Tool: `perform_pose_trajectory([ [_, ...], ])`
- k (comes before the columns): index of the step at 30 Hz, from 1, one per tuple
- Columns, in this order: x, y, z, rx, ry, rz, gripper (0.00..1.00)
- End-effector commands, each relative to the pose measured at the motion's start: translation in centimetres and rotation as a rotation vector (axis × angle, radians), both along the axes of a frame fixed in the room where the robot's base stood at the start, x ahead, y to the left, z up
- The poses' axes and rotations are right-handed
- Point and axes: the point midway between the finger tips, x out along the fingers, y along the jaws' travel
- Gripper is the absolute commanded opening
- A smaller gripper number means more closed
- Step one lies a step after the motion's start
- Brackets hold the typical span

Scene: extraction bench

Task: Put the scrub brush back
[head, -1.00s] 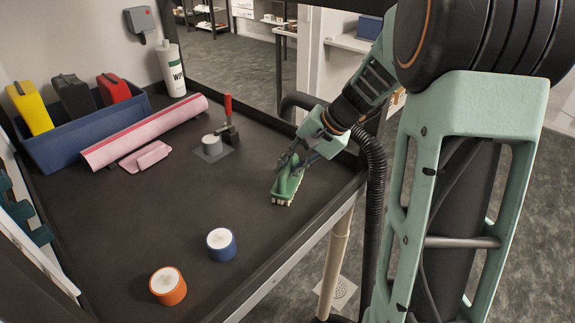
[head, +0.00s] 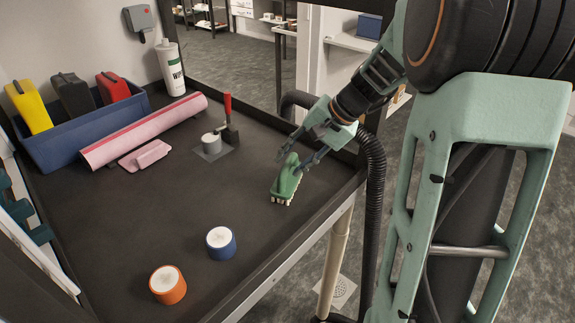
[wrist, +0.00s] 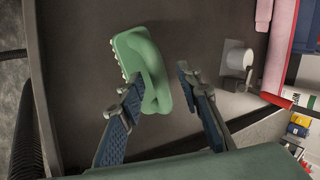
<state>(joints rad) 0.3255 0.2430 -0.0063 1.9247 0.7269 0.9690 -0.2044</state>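The green scrub brush (head: 285,184) sits bristles down on the dark bench near its right edge. My gripper (head: 301,160) is just above and behind it, fingers spread. In the wrist view the brush (wrist: 138,52) lies ahead of my gripper (wrist: 157,75), with the raised green handle reaching between the two open fingers. The left finger is beside or against the brush; whether it touches is unclear. The right finger stands apart from it.
A blue bin (head: 60,150) with yellow, black and red items is at the back left. A pink roll (head: 145,132), a small pink piece (head: 146,156) and a red-handled clamp (head: 229,125) lie farther back. Blue (head: 221,243) and orange (head: 167,284) tubs stand in front. The middle is clear.

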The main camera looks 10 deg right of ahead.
Motion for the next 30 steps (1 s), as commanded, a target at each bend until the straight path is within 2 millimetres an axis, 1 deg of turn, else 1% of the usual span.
perform_pose_trajectory([
  [1,-0.2,-0.7,1.1,-0.003,-0.005,-0.002,0.32],
  [6,-1.4,-2.5,4.2,-0.002,-0.004,-0.002,0.32],
  [9,-2.0,-3.4,5.7,-0.002,-0.004,-0.002,0.32],
  [13,-2.5,-4.1,7.1,-0.001,-0.002,-0.002,0.32],
  [18,-2.8,-4.5,7.8,0.0,0.0,0.0,0.32],
  [30,-2.8,-4.5,7.8,0.0,0.0,-0.001,0.32],
])
